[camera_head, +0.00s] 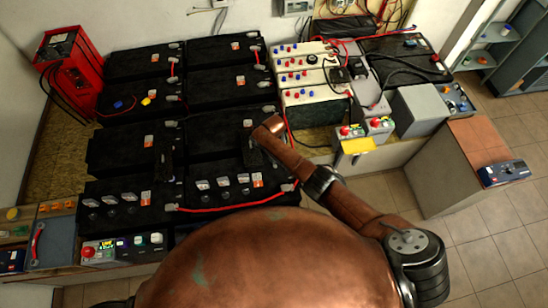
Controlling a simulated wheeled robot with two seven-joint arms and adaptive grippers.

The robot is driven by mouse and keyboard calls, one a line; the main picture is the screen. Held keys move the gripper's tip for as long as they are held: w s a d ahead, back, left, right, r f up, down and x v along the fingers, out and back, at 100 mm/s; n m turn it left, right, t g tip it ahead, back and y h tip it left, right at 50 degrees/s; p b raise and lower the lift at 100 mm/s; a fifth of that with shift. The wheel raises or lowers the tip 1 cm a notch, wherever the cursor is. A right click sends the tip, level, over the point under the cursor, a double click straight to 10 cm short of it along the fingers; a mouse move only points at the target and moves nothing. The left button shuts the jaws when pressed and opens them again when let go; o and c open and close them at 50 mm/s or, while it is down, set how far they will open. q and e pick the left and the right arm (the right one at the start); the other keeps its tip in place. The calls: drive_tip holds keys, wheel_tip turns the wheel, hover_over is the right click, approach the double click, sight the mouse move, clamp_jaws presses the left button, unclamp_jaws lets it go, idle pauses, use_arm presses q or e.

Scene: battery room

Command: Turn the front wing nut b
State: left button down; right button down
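No wing nut can be made out at this size, so I cannot tell which one is front wing nut b. The front black batteries (222,186) carry a row of pale labelled caps and a red cable (225,208) along their front edge. My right arm (297,161) comes in from the right and reaches over the right-hand black batteries. Its copper end is by the second row from the front. Any gripper there is dark against the black batteries, and its fingers cannot be made out. My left gripper does not show.
A red charger (68,60) stands at the back left. White batteries with coloured terminals (309,75) and a grey box (419,110) stand right of the black ones. A control panel with a red button (100,252) is at the front left. Tiled floor (480,235) is clear at right.

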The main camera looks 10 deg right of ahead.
idle(0.3)
drive_tip(key=c, duration=2)
unclamp_jaws()
drive_tip(key=shift+c, duration=0.2)
drive_tip(key=shift+r, duration=0.1)
wheel_tip(320, 180, up, 12)
